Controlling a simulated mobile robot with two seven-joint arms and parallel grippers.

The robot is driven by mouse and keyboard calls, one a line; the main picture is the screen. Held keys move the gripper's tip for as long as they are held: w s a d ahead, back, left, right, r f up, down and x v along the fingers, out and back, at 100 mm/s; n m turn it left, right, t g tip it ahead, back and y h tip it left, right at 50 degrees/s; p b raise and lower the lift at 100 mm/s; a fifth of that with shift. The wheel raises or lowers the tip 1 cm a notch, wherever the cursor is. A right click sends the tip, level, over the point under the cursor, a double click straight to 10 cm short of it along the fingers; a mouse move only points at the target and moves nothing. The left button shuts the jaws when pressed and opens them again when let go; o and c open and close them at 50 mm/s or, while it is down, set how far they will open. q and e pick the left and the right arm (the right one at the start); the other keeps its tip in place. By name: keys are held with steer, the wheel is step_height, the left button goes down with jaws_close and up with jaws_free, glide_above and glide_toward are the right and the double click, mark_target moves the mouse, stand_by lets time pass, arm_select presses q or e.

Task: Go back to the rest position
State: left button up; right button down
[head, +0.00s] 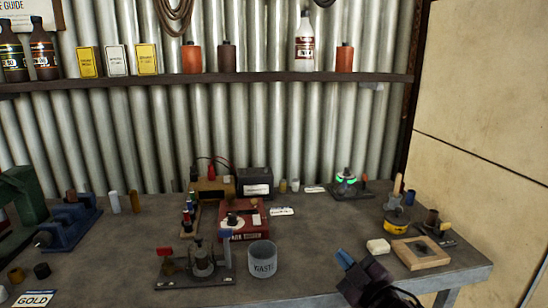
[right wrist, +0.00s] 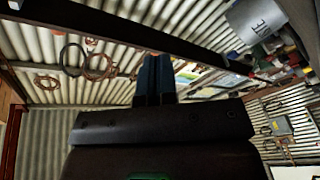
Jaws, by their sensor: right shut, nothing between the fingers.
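My right gripper (head: 345,259) shows at the lower middle-right in the head view, at the front edge of the workbench (head: 320,240). Its blue fingers are shut and hold nothing. In the right wrist view its fingers (right wrist: 154,78) stand together in front of the corrugated wall. The grey WASTE cup (head: 262,259) stands on the bench to the left of the gripper, apart from it. My left gripper is in neither view.
A metal stand (head: 203,262), a red box (head: 245,220) and a blue device (head: 70,226) stand further left. A shelf (head: 210,80) with bottles runs above.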

steer(key=s+d+f+m+g+h, duration=0.2)
steer(key=s+d+f+m, duration=0.2)
steer(key=s+f, duration=0.5)
steer(key=s+d+f+m+g+h, duration=0.2)
steer(key=s+d+f+m+h, duration=0.1)
steer(key=s+f, duration=0.6)
steer(key=s+d+f+m+g+h, duration=0.2)
steer(key=s+d+f+m, duration=0.3)
steer(key=s+f, duration=0.4)
steer(key=s+h, duration=0.1)
steer(key=s, duration=0.2)
steer(key=shift+s, duration=0.15)
